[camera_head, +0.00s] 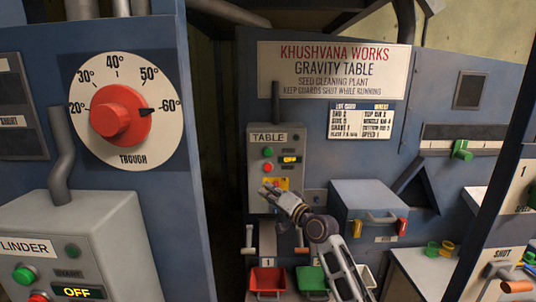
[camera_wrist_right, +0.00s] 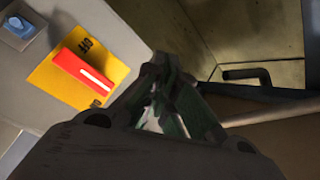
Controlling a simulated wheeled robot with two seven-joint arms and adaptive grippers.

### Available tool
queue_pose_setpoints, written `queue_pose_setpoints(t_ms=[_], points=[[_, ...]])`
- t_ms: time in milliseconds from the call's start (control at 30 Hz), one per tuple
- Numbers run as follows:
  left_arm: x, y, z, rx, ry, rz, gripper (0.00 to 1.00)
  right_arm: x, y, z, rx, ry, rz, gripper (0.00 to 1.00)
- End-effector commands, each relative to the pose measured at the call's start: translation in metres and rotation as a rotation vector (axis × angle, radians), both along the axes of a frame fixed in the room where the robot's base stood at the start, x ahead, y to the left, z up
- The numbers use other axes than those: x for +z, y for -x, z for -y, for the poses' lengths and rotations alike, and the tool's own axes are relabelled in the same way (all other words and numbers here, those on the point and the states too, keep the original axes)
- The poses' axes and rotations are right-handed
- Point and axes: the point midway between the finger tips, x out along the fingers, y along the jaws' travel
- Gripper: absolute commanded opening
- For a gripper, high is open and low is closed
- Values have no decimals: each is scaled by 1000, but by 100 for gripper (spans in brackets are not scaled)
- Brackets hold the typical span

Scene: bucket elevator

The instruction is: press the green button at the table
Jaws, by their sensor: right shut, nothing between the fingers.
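The grey box labelled TABLE (camera_head: 256,185) is on the blue machine in the middle of the head view. Its green button (camera_head: 268,152) is near the top left, above a red button (camera_head: 268,167) and beside a small yellow-lit display (camera_head: 290,160). My right gripper (camera_head: 268,190) is shut and empty in front of the lower part of the box, below the green button. In the right wrist view, its closed fingers (camera_wrist_right: 158,75) are beside a red switch (camera_wrist_right: 82,72) on a yellow plate (camera_wrist_right: 50,85). The green button is not in that view. My left gripper is not in view.
A CYLINDER-type box, its label partly cut off, has another green button (camera_head: 25,274) at lower left. A red dial knob (camera_head: 118,112) is above it. Red (camera_head: 268,280) and green (camera_head: 311,279) bins sit below the TABLE box. A dark post crosses the right side.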

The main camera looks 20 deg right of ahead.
Motion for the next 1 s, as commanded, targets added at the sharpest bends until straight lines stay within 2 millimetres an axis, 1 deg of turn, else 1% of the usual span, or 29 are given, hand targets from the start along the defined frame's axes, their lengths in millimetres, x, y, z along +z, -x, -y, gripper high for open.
queue_pose_setpoints(t_ms=[33,200,300,400,567,1000], points=[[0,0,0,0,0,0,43,15,4,-2,11,-11,19,0],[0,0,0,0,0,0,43,56,18,-7,42,-44,70,0],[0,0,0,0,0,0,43,73,25,-9,57,-58,90,0],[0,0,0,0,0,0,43,85,31,-11,68,-68,106,0],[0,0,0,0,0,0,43,91,34,-12,74,-73,114,0],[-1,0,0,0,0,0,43,91,32,-11,74,-72,114,0]])
